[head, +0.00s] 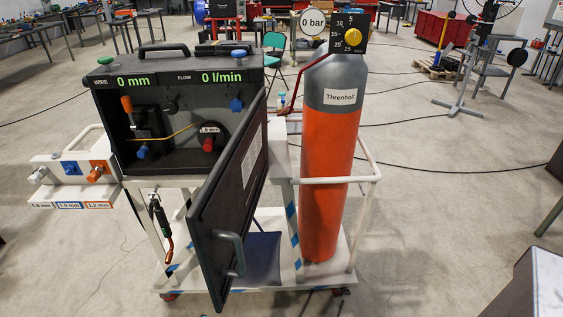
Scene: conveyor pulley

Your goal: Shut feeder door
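The feeder door (232,205) is a dark panel with a white label and a grey handle (229,252) near its free edge. It stands open, swung out toward me from the right side of the black feeder box (178,82). The inside of the box shows a black feeder unit (152,128), a yellow wire and a red knob marked 1.0 mm (209,138). The displays above read 0 mm and 0 l/min. My gripper is not in view.
An orange and grey gas cylinder (328,190) stands on the cart right of the door. A white holder (75,172) with coloured knobs sticks out at the left. A grey block (535,290) shows at bottom right. The floor in front is mostly clear.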

